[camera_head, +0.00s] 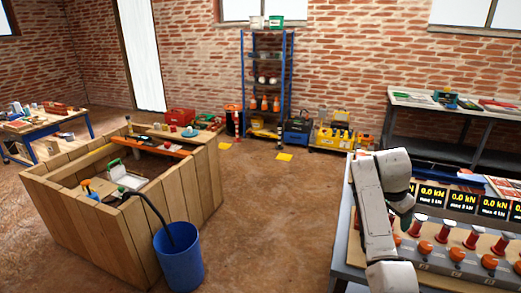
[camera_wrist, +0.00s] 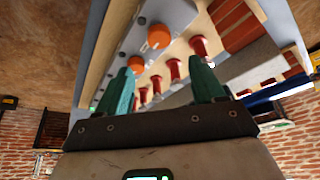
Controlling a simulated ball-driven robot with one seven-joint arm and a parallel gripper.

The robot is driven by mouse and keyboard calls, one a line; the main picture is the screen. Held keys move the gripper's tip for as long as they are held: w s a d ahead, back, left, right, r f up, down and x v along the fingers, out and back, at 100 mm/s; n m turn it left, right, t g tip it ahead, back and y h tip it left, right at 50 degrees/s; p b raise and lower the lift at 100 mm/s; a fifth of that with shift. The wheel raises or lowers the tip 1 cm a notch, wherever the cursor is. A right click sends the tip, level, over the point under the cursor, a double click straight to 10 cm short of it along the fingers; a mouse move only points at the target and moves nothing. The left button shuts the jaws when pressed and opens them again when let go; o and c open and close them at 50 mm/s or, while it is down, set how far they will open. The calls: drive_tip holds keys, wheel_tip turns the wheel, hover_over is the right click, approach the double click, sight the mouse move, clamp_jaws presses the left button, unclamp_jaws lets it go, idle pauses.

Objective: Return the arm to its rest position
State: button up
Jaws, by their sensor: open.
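My gripper (camera_wrist: 161,66) shows in the wrist view with its two green fingers spread apart and nothing between them. Past the fingertips is the test bench, with orange knobs (camera_wrist: 158,37) and red posts (camera_wrist: 174,68). In the head view my white arm (camera_head: 374,215) is folded over the left end of the bench at the lower right. It hides most of the gripper, of which only a dark part shows beside the arm. I cannot tell from this view how far the fingers are from the bench.
The bench carries several orange knobs (camera_head: 425,247) and black displays (camera_head: 464,201) reading 0.0 kN. A grey workbench (camera_head: 452,150) stands at the back right. The middle floor is clear.

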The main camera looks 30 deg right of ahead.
drive_tip(key=s+a+f+n+t+y, duration=0.1)
drive_tip(key=s+a+f+n, duration=0.3)
drive_tip(key=a+f, duration=0.45)
drive_tip(key=s+a+f+n+y, duration=0.1)
drive_tip(key=s+a+f+n, duration=0.4)
drive_tip(key=a, duration=0.6)
drive_tip(key=s+a+f+n+y, duration=0.2)
drive_tip(key=s+a+n, duration=0.7)
drive_tip(key=s+a, duration=0.7)
drive_tip(key=shift+s+f+n, duration=0.25)
drive_tip(key=shift+f+n, duration=0.05)
drive_tip(key=shift+f, duration=0.15)
